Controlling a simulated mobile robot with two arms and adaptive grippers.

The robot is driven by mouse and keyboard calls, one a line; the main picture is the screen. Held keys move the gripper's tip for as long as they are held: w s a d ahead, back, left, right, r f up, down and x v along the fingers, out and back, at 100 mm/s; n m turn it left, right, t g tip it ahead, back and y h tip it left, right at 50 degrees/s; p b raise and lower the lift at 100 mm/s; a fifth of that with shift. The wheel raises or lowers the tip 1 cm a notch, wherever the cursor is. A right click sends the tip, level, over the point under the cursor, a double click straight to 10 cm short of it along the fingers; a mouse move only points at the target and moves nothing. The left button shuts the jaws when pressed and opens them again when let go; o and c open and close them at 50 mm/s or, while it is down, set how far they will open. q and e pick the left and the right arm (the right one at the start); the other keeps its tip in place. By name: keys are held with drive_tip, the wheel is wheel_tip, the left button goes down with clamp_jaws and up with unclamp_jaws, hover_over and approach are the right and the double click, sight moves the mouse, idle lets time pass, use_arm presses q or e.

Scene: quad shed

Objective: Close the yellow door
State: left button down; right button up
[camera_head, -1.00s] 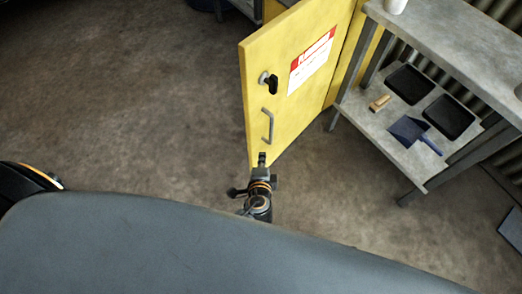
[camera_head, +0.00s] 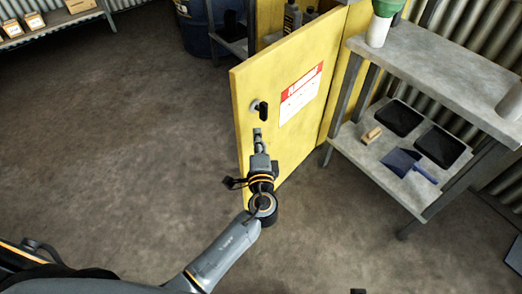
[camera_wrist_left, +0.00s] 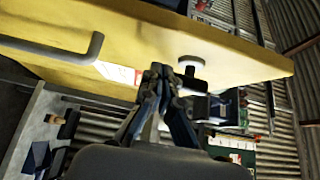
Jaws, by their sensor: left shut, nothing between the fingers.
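The yellow door (camera_head: 285,110) stands open, swung out from its yellow cabinet (camera_head: 345,75). It carries a red and white label (camera_head: 301,94) and a black lock knob (camera_head: 262,110). My left gripper (camera_head: 257,134) is shut and empty, in front of the door's labelled face just below the knob. My gripper hides the grey bar handle in the head view. The wrist view shows the handle (camera_wrist_left: 82,50) left of my fingers (camera_wrist_left: 163,76) and the knob (camera_wrist_left: 196,65) close to their right. I cannot tell whether the fingers touch the door. My right gripper is out of view.
A grey shelf unit (camera_head: 430,62) stands right of the door, holding black trays (camera_head: 399,118), a blue dustpan (camera_head: 408,164) and a brush (camera_head: 372,134). Bottles (camera_head: 292,17) show behind the door's top edge. A blue drum (camera_head: 197,36) stands behind. The floor at left is clear.

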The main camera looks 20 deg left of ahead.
sight(249, 122)
use_arm(q)
drive_tip(key=shift+w+a, duration=0.3)
drive_tip(key=shift+a, duration=0.4)
drive_tip(key=shift+w+a, duration=0.25)
drive_tip(key=shift+a, duration=0.45)
